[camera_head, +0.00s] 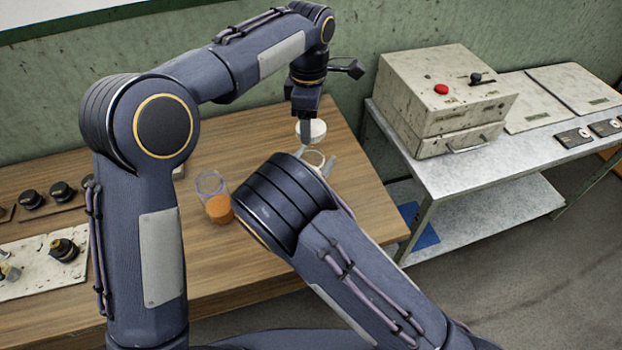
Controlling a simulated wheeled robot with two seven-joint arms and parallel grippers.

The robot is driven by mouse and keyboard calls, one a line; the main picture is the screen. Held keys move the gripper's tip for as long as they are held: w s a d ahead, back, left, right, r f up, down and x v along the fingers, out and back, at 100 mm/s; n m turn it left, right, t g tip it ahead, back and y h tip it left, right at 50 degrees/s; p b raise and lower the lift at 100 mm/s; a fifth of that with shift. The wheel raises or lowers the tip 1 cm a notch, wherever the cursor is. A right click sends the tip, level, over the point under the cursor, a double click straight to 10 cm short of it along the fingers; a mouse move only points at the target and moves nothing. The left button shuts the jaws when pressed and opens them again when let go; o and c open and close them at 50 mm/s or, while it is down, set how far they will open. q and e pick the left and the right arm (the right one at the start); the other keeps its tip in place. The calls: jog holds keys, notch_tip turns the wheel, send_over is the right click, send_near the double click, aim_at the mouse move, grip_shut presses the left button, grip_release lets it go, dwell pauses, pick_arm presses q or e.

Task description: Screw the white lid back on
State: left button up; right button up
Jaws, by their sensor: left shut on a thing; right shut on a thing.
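The white lid (318,131) is in my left gripper (306,126), which points straight down and is shut on it. The lid is above a jar (313,158), whose open rim shows just below with a small gap between. My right gripper (324,166) is shut on this jar; only its pale fingertips show beside the rim. The rest of the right gripper and the lower part of the jar are hidden behind my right arm.
A clear glass with orange contents (217,206) stands on the wooden table (235,262), left of my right arm. Dark knobs (62,191) lie at the table's left. A metal bench (470,205) with a worn control box (440,100) stands at the right, across a gap.

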jog(key=c, duration=0.4)
pick_arm(q)
send_over(309, 147)
jog(key=s, duration=0.3)
jog(key=shift+w+f, duration=0.15)
jog(key=shift+f, duration=1.1)
jog(key=shift+w+f, duration=0.1)
jog(key=shift+f, duration=1.15)
pick_arm(e)
jog(key=shift+c, duration=0.2)
pick_arm(q)
jog(key=shift+f, duration=0.9)
jog(key=shift+f, duration=0.5)
